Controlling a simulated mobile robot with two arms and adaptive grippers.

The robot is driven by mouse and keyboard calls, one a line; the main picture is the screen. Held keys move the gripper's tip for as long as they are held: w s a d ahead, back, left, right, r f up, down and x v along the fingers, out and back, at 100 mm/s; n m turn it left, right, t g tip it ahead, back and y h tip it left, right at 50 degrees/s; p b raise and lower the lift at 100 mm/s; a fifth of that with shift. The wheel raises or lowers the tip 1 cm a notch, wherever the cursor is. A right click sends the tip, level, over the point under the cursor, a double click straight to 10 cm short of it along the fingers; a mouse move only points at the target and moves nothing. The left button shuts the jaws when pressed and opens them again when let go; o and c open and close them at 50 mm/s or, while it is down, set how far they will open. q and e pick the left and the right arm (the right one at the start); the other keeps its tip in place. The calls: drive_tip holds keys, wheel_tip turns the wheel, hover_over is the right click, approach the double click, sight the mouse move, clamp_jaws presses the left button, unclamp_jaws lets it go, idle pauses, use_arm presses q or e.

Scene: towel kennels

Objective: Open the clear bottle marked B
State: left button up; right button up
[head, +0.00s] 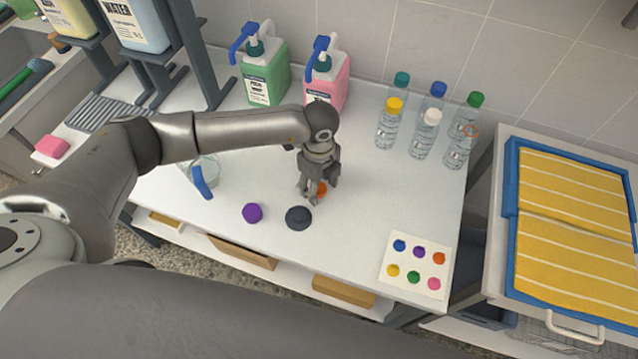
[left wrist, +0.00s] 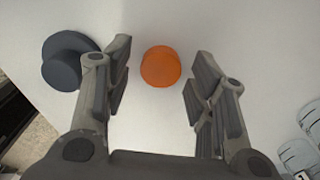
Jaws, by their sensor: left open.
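Several clear bottles stand at the back right of the white table: teal-capped (head: 401,82), blue-capped (head: 437,91), green-capped (head: 468,112), yellow-capped (head: 389,128), white-capped (head: 426,135), and one with an orange ring and seemingly no cap (head: 457,152). I cannot read a letter B on any. My left gripper (head: 319,193) points down at the table, open. An orange cap (left wrist: 160,66) lies between its spread fingers, with gaps on both sides in the left wrist view. The gripper partly hides that cap in the head view. My right gripper is not in view.
A dark knob-like object (head: 298,217) sits close beside the gripper, with a purple cap (head: 252,213) farther left. Pump jugs, green (head: 265,82) and pink (head: 327,88), stand behind. A color-dot card (head: 414,266) lies front right. The table between gripper and bottles is clear.

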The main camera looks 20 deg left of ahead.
use_arm(q)
wheel_tip(320, 180, up, 12)
drive_tip(key=b, duration=0.2)
drive_tip(key=shift+f, duration=0.2)
